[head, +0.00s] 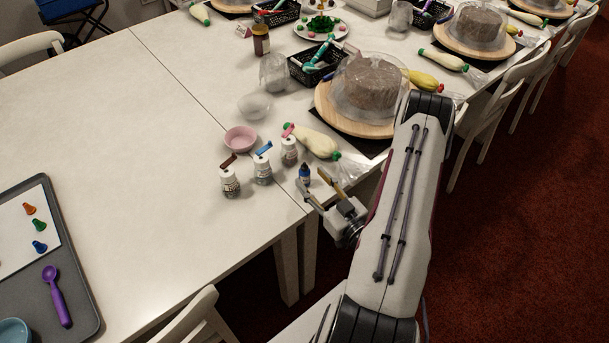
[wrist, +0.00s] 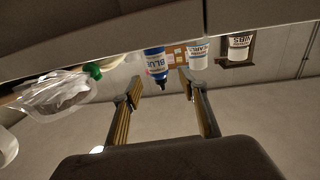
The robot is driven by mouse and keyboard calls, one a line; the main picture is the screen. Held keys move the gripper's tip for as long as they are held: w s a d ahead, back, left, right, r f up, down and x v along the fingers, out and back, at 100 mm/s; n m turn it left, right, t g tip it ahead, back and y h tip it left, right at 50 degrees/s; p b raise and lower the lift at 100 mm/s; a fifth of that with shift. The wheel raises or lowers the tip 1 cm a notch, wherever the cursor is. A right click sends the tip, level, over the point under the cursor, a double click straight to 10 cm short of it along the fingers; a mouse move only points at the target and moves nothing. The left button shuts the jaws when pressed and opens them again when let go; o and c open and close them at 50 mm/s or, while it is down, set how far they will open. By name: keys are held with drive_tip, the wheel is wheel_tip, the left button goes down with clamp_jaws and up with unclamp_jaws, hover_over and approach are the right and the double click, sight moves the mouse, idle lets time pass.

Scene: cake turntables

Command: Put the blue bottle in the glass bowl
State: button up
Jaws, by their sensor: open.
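The blue bottle (head: 305,174) is small, with a dark pointed tip, and stands upright near the table's corner. In the wrist view, which looks upside down, its blue label (wrist: 155,62) reads "BLUE". The glass bowl (head: 254,106) is clear and empty-looking, on the table behind the pink bowl. My gripper (head: 312,181) is open at the table edge, its fingers pointing toward the bottle. In the wrist view the bottle's tip shows between the fingertips (wrist: 160,84). I see no contact, and how deep the bottle sits between the fingers is unclear.
Several white sprinkle jars (head: 263,172) stand left of the bottle. A pink bowl (head: 240,138) and a cream piping bag (head: 314,141) lie beyond. A covered cake on a wooden turntable (head: 330,112) stands further right.

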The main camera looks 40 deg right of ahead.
sight(308, 175)
drive_tip(key=shift+w+d+f, duration=0.1)
drive_tip(key=shift+w+d, duration=0.05)
drive_tip(key=shift+w, duration=1)
drive_tip(key=shift+w+d+f, duration=0.1)
drive_tip(key=shift+w+d, duration=0.05)
drive_tip(key=shift+w, duration=1)
drive_tip(key=shift+r, duration=0.1)
clamp_jaws()
